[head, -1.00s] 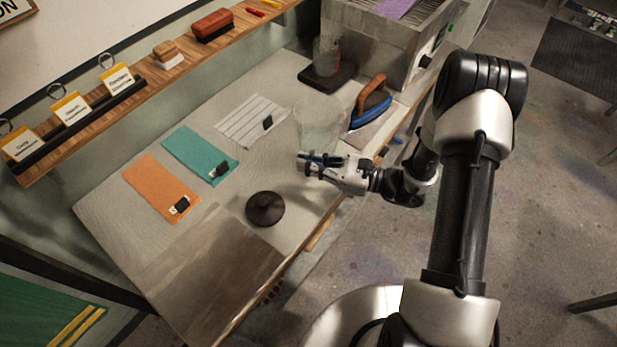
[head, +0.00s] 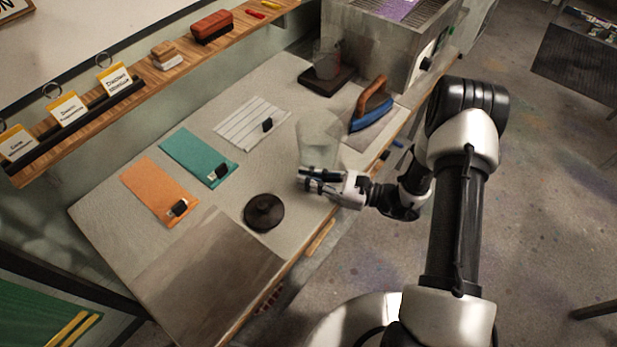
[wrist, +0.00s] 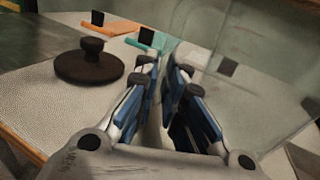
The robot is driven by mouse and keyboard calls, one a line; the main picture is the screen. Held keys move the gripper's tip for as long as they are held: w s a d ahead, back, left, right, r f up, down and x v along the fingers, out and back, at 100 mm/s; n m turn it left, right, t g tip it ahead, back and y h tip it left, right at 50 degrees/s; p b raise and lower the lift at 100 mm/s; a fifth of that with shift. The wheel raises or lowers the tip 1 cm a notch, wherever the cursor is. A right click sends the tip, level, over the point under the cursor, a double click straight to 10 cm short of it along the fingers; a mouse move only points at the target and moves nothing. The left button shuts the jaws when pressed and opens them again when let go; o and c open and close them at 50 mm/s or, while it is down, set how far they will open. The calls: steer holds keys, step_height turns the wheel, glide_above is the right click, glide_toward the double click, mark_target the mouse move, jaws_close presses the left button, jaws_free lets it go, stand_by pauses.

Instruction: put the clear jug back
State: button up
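The clear jug (head: 318,137) is see-through and faint in the head view, just beyond my fingertips, over the table's right part. In the wrist view the clear jug (wrist: 255,75) fills the upper right, close in front of the fingers. My gripper (head: 303,180) is low over the table near its front edge. Its blue-sided fingers (wrist: 162,75) are nearly together on a clear part of the jug, likely the handle. That part is hard to make out. The jug's base is too faint to tell its height above the table.
A dark knobbed disc (head: 264,212) stands left of my gripper. Orange (head: 158,190), teal (head: 200,155) and striped (head: 250,122) cloths lie behind. An iron (head: 371,105) stands to the right. A clear vessel (head: 326,62) sits on a black base (head: 326,82) near the grey metal basin (head: 375,45).

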steer(key=o, duration=0.3)
steer(key=shift+r, duration=0.2)
steer(key=p+v, duration=0.2)
steer(key=v, duration=1)
steer(key=s+a+r+n+g+h, duration=0.2)
steer(key=s+r+n+g+h, duration=0.3)
steer(key=r, duration=0.3)
steer(key=s+a+r+n+g+h, duration=0.2)
steer(key=s+r+n+g, duration=0.15)
steer(key=r+n, duration=0.4)
steer(key=s+d+r+n+t+h, duration=0.2)
steer(key=s+r+h, duration=0.1)
steer(key=s+d+r+n+t+h, duration=0.2)
steer(key=s+r+n+t+h, duration=0.1)
steer(key=r, duration=0.1)
steer(key=s+d+r+n+t+h, duration=0.2)
steer(key=s+r+n+t+h, duration=0.1)
steer(key=s+r+h, duration=0.1)
steer(key=shift+d, duration=0.2)
